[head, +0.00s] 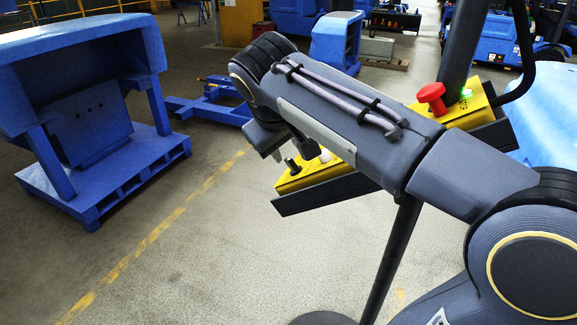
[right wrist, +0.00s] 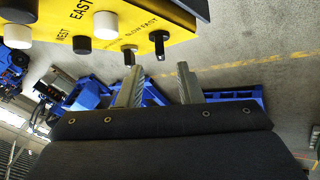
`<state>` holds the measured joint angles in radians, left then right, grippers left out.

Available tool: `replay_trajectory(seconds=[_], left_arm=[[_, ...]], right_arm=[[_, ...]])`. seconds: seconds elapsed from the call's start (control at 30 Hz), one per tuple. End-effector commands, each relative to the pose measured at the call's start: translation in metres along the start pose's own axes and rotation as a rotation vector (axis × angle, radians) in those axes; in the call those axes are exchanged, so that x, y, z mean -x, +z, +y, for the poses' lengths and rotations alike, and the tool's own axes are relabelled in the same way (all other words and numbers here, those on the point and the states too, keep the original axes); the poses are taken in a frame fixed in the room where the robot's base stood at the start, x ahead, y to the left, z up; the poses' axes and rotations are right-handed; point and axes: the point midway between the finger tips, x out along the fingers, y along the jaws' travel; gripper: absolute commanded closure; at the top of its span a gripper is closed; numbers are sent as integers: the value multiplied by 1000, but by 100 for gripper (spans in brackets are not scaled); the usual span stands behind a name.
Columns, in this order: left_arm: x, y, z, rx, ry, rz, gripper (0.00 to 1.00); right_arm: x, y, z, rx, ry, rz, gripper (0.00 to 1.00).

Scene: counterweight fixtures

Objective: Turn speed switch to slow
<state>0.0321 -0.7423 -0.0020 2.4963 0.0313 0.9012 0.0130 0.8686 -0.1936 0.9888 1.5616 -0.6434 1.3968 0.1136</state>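The yellow control box (head: 312,174) stands on a dark pole, partly hidden behind my right arm. Its label "SLOW FAST" reads in the right wrist view, beside a black knob (right wrist: 160,44) near the box's end, which appears to be the speed switch. Another small black knob (right wrist: 129,56) sits just left of it. In the head view one black knob (head: 291,165) shows. My right gripper (right wrist: 160,70) is open and empty, its two fingers apart just short of the knobs, not visibly touching either. My left gripper is not in view.
White buttons (right wrist: 106,25) and a black one (right wrist: 82,44) sit farther along the box, by "EAST" and "WEST". A red emergency button (head: 431,95) and a green light are at its other end. A blue pallet fixture (head: 110,165) stands left; the floor between is clear.

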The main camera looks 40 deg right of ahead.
Motion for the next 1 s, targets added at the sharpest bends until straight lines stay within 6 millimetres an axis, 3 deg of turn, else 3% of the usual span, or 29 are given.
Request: replay_trajectory(seconds=[0.2,0.4,0.77,1.0], left_arm=[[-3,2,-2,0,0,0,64],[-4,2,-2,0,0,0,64],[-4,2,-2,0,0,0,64],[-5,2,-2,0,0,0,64]], right_arm=[[-37,1,0,0,0,-3,67],[-60,1,-1,1,-1,-1,67],[-66,0,-1,1,-1,1,67],[-66,0,-1,1,-1,1,99]])
